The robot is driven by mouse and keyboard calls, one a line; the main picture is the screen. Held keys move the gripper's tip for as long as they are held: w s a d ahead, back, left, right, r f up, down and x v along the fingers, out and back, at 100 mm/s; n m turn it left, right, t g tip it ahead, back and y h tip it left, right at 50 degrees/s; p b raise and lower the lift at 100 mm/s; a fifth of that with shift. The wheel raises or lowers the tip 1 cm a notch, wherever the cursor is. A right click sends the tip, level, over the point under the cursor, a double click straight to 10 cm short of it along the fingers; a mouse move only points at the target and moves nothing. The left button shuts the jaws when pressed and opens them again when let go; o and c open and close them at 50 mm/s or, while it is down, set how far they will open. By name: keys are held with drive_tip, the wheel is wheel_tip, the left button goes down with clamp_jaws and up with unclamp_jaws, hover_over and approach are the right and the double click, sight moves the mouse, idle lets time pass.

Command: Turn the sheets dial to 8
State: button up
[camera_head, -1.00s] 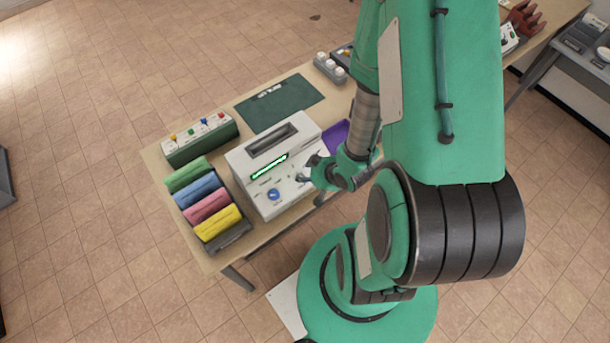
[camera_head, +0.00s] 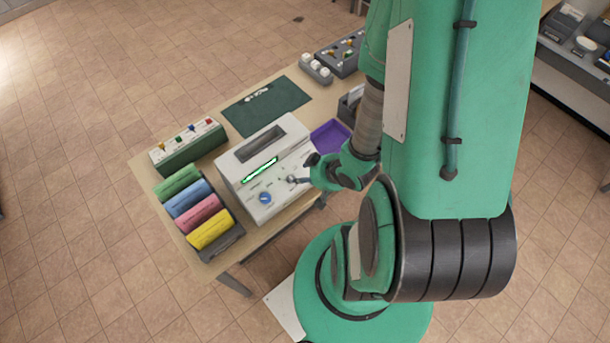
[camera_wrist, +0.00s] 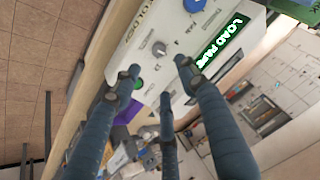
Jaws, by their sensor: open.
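The white machine (camera_head: 262,172) stands on the table with a lit green display (camera_head: 260,169), which reads "LOAD PAPE…" in the wrist view (camera_wrist: 222,46). A blue dial (camera_head: 265,198) is on its front panel and also shows at the top of the wrist view (camera_wrist: 194,5). A grey dial (camera_wrist: 159,48) sits beyond my fingertips, roughly between two of them. A green button (camera_wrist: 138,84) lies by the left finger. I cannot read which dial is labelled sheets. My gripper (camera_wrist: 157,80) is open, its fingers spread over the panel; touching cannot be told. In the head view my gripper (camera_head: 296,171) is at the panel's right side.
Blue, green, pink and yellow rolls (camera_head: 200,214) lie left of the machine. A green box with coloured knobs (camera_head: 188,146) and a dark green mat (camera_head: 266,105) are behind. A purple tray (camera_head: 330,137) is close to my wrist.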

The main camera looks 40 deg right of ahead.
sight(291, 179)
drive_tip(key=n+b, duration=0.3)
drive_tip(key=n, duration=0.3)
drive_tip(key=r+n+b, duration=0.1)
drive_tip(key=n+b, duration=0.2)
drive_tip(key=n, duration=0.4)
drive_tip(key=n+b, duration=0.3)
drive_tip(key=n, duration=0.4)
drive_tip(key=shift+s+a+r+g+h, duration=0.3)
drive_tip(key=shift+s+a+r, duration=0.05)
drive_tip(key=shift+a, duration=0.05)
drive_tip(key=b+x, duration=0.7)
drive_tip(key=x, duration=0.7)
drive_tip(key=shift+r, duration=0.1)
clamp_jaws()
